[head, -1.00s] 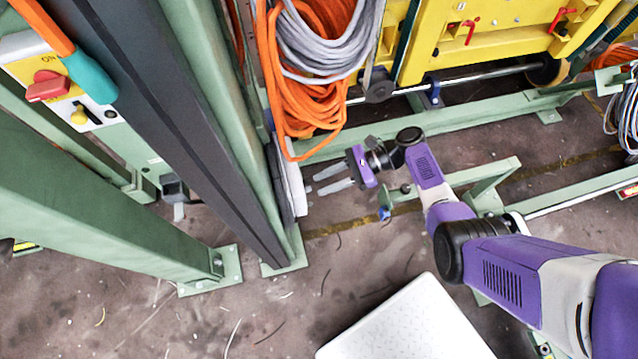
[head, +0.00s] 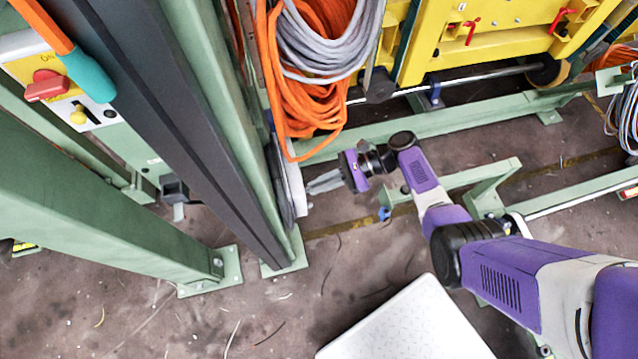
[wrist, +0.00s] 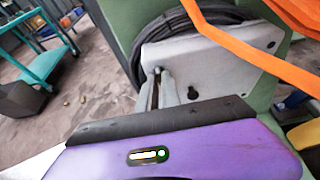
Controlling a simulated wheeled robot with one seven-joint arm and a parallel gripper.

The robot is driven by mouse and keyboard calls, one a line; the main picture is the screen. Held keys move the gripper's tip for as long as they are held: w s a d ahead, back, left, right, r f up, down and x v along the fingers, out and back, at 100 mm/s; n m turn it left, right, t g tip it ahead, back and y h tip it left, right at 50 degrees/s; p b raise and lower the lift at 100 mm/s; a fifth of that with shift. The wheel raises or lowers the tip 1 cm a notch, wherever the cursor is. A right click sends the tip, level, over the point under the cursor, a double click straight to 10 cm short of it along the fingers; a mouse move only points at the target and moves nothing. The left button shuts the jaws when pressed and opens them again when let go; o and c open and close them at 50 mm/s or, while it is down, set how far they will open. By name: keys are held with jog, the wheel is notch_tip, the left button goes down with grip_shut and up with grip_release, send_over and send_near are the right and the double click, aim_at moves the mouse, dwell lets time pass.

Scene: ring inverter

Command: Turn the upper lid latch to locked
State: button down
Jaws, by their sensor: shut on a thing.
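My gripper (head: 312,187) reaches left to a pale grey plate (head: 295,187) on the green post. The plate fills the upper middle of the wrist view (wrist: 222,58). There the two fingers (wrist: 165,88) are close together, shut on a small part at the plate's left side. This part is mostly hidden by the fingers, so I cannot tell its turned position or be sure it is the upper lid latch. A dark keyhole-shaped mark (wrist: 194,92) shows right of the fingers.
Orange cable (head: 305,95) hangs just above the plate and crosses the wrist view's upper right. Black cable (wrist: 160,35) coils behind the plate. A yellow machine (head: 500,40) with red handles stands at the upper right. A white slab (head: 410,325) lies below.

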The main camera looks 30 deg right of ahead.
jog(key=n+t+b, duration=0.2)
jog(key=n+b, duration=0.2)
jog(key=f+n+t+b, duration=0.1)
jog(key=n+t+b, duration=0.2)
jog(key=n+b, duration=0.1)
jog(key=s+n+t+b, duration=0.1)
jog(key=n+t+b, duration=0.1)
jog(key=n+b, duration=0.2)
jog(key=shift+a+f+n+y, duration=0.2)
jog(key=shift+n+y, duration=0.2)
jog(key=shift+n, duration=0.3)
jog(key=shift+r, duration=0.15)
dwell(0.5)
jog(key=c, duration=1.5)
grip_release()
jog(key=shift+c, duration=0.2)
